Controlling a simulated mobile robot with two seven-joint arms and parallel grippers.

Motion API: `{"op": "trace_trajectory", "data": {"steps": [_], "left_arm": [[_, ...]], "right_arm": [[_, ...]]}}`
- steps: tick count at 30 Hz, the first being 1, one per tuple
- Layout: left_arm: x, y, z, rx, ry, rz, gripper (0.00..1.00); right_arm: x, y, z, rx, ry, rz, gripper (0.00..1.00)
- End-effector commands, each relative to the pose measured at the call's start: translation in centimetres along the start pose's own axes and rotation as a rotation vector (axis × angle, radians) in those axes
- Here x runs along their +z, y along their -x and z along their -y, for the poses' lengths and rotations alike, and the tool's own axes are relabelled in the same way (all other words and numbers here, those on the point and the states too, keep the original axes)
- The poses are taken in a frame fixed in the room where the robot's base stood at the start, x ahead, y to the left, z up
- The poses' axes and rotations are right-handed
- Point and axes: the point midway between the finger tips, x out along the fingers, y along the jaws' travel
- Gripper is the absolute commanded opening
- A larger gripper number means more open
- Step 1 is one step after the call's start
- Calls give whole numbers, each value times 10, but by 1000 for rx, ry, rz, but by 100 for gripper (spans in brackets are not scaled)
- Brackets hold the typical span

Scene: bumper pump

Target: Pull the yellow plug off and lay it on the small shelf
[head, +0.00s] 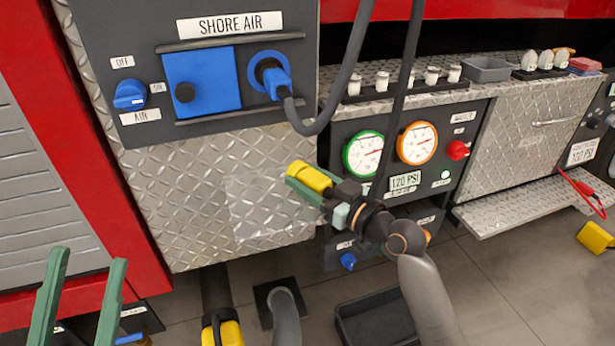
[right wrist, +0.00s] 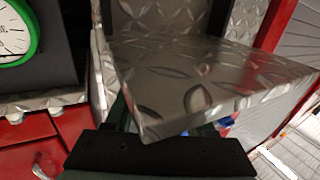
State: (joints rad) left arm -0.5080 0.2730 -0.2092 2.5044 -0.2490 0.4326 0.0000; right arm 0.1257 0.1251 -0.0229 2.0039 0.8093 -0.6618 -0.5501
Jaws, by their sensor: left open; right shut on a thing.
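The yellow plug (head: 312,177) is off any socket and held in my right gripper (head: 304,183) in the head view. The green fingers are shut on it. The small shelf (head: 262,208), a patterned metal plate, is below and left of the plug in the head view. In the right wrist view a patterned metal slab (right wrist: 200,80), apparently this shelf, hides most of the fingers and the plug. I cannot tell whether the plug touches the shelf. My left gripper (head: 87,257) is open and empty at the lower left of the head view.
A blue plug (head: 277,82) sits in the SHORE AIR panel; its black cable loops down near my right gripper. Gauges (head: 363,153) and a red knob (head: 457,150) are to the right. A dark tray (head: 380,318) is on the floor. A wider ledge (head: 530,205) is at the right.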

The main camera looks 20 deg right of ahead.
Motion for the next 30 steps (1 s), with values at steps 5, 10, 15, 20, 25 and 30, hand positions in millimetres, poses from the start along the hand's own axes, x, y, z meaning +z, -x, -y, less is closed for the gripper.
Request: {"op": "trace_trajectory", "data": {"steps": [5,10,15,20,25,30], "left_arm": [[-5,0,0,2,-5,-20,50],[-5,0,0,2,-5,-21,50],[-5,0,0,2,-5,-21,50],[-5,0,0,2,-4,-21,50],[-5,0,0,2,-4,-20,50],[-5,0,0,2,-4,-20,50]], "right_arm": [[1,0,0,0,0,-2,0],[0,0,0,0,0,-2,0],[0,0,0,1,0,-2,68],[1,0,0,0,0,-2,86],[1,0,0,0,-1,-1,90],[2,2,0,0,-1,2,90]]}}
